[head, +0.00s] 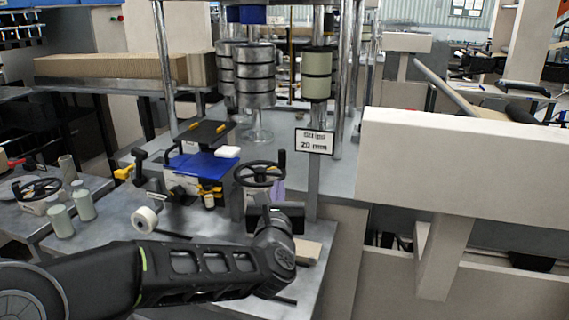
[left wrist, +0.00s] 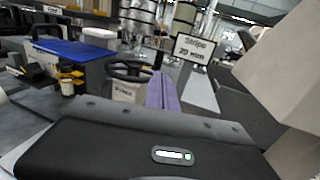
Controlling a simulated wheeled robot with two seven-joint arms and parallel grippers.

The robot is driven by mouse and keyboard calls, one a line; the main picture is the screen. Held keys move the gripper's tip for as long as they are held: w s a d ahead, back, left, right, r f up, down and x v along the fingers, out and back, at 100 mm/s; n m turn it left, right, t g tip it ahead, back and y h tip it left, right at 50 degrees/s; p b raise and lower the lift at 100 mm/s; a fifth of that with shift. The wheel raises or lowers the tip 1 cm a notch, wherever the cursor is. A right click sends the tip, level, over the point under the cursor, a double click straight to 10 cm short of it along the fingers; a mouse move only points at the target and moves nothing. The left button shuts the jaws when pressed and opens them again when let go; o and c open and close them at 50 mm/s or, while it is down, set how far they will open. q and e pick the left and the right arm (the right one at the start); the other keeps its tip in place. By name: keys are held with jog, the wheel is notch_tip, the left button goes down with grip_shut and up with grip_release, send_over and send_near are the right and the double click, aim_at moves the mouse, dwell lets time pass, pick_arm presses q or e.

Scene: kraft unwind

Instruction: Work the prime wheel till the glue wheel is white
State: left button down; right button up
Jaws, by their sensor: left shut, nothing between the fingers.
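The prime wheel (head: 260,174) is a black handwheel with an upright knob on a grey stand. In the left wrist view the wheel (left wrist: 130,71) sits above a light block marked "Prime". My left gripper (head: 278,184) has lavender fingers lying together, shut and empty, just right of the wheel's stand and below its rim. The fingers also show in the left wrist view (left wrist: 161,80), right of the wheel; I cannot tell whether they touch it. A small pale wheel (head: 209,201) under the blue plate may be the glue wheel; its colour is too small to tell surely. My right gripper is out of view.
A white roll (head: 145,219) lies at the front left. A sign (head: 314,141) reading "Stripe 20 mm" stands behind right. A large beige housing (head: 465,165) fills the right side.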

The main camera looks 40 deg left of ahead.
aim_at(280, 154)
pick_arm(q)
jog(key=p+x, duration=0.3)
jog(key=x, duration=1.1)
jog(key=shift+a, duration=0.1)
jog(key=b, duration=0.3)
jog(key=w+n+g+y+b, duration=0.1)
jog(key=b, duration=0.3)
jog(key=shift+a+f, duration=0.25)
jog(key=shift+a, duration=0.1)
jog(key=shift+r+b, duration=0.2)
jog(key=shift+b, duration=0.3)
jog(key=shift+r, duration=0.4)
jog(key=shift+a, duration=0.1)
